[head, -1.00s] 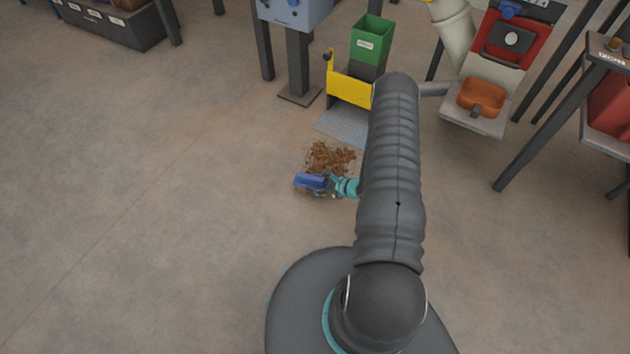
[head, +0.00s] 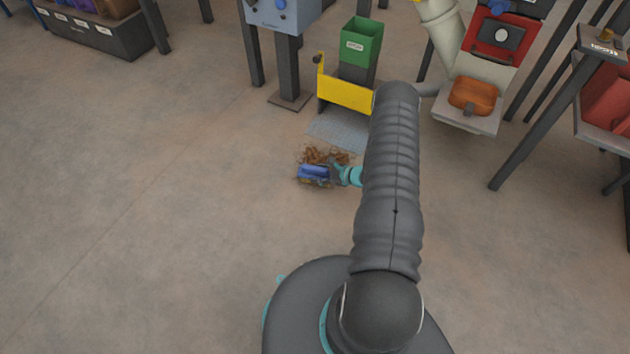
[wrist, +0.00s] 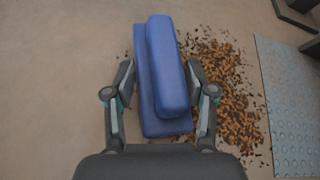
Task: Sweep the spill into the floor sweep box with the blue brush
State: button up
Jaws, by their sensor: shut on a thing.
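The blue brush (head: 314,174) is low over the floor at the near edge of the spill. My gripper (head: 342,174) is shut on it, and in the wrist view the brush (wrist: 165,75) sits between the two fingers (wrist: 160,92). The spill (head: 326,155) is a patch of brown bits on the floor; in the wrist view the spill (wrist: 222,95) lies to the right of the brush. Part of it is hidden by the brush and arm. The yellow-fronted box (head: 345,93), which looks like the floor sweep box, stands beyond the spill, behind a grey textured plate (head: 338,132).
A green bin (head: 361,42) stands behind the yellow front. A grey post (head: 289,65) is to its left. An orange scoop or tray (head: 472,96) is on a machine at the right, with dark legs (head: 525,150) nearby. The floor at left is clear.

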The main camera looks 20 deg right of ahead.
jog(key=w+d, duration=0.1)
jog(key=w+d+b, duration=0.1)
jog(key=shift+w+d, duration=0.2)
jog(key=shift+d, duration=0.2)
jog(key=w+d+b, duration=0.1)
jog(key=d, duration=0.1)
jog(key=w+d+b, duration=0.2)
jog(key=shift+w+f, duration=0.1)
jog(key=shift+f, duration=0.1)
jog(key=shift+w+d+r+b, duration=0.15)
jog(key=shift+w+d+b, duration=0.4)
jog(key=shift+w+d, duration=0.35)
jog(key=w+d, duration=0.3)
jog(key=d, duration=0.1)
jog(key=w+d, duration=0.2)
jog(key=d, duration=0.1)
jog(key=shift+w, duration=0.3)
jog(key=shift+w+d+r, duration=0.15)
jog(key=shift+r, duration=0.05)
jog(key=shift+r+p, duration=0.85)
jog(key=shift+r, duration=1.2)
jog(key=shift+r, duration=0.1)
